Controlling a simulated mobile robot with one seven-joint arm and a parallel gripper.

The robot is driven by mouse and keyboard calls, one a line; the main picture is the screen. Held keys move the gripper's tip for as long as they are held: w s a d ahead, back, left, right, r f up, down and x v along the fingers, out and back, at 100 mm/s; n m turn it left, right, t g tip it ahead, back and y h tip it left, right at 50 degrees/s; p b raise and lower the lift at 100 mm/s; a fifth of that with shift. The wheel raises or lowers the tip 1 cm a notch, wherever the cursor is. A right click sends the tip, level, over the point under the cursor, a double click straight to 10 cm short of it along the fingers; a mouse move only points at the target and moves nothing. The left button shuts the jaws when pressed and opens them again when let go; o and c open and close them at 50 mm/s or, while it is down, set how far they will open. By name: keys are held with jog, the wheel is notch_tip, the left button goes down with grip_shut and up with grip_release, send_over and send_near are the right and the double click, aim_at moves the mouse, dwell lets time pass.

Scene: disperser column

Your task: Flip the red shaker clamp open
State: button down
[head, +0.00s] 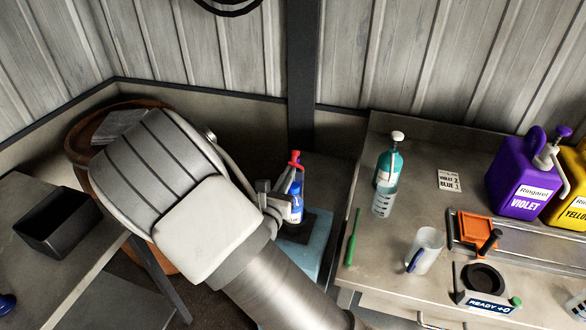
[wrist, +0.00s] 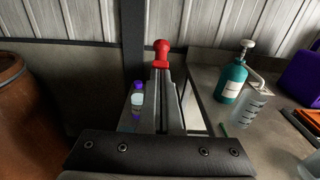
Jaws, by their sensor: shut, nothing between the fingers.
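The red shaker clamp (head: 295,158) shows as a red handle with a rounded end, just beyond my fingers. In the wrist view its red knob (wrist: 162,50) stands directly past the fingertips; the rest of the clamp is hidden behind them. My gripper (head: 289,182) is shut and empty, and its closed fingers also fill the middle of the wrist view (wrist: 161,72). I cannot tell whether the fingertips touch the red handle. The pale blue shaker base (head: 316,250) sits below, partly covered by my arm. A small blue-labelled bottle (head: 296,207) stands on it beside the fingers.
The bench (head: 385,258) on the right holds a teal bottle (head: 388,165), a measuring beaker (head: 383,201), a clear jug (head: 425,249) and a violet jug (head: 520,180). A dark post (wrist: 133,70) rises behind the clamp. A brown barrel (wrist: 25,115) stands left.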

aim_at(295, 154)
jog(key=r+g+p, duration=0.1)
jog(key=w+r+g+p, duration=0.1)
jog(key=w+r+p, duration=0.1)
jog(key=shift+d+r+g+y, duration=0.1)
jog(key=shift+d+g+y, duration=0.25)
jog(key=shift+g+y, duration=0.05)
jog(key=shift+w+d+r+p, duration=0.15)
jog(key=shift+w+p, duration=0.1)
jog(key=shift+p, duration=0.2)
jog(key=w, duration=0.1)
jog(key=w+r, duration=0.1)
jog(key=w+g, duration=0.1)
jog(key=shift+d+r, duration=0.4)
jog(key=shift+w+d+b, duration=0.25)
jog(key=shift+w+b, duration=0.1)
jog(key=shift+w, duration=0.55)
jog(key=shift+w+d+r, duration=0.15)
jog(key=shift+w+r, duration=0.1)
jog(key=shift+w, duration=0.2)
jog(key=shift+r, duration=0.1)
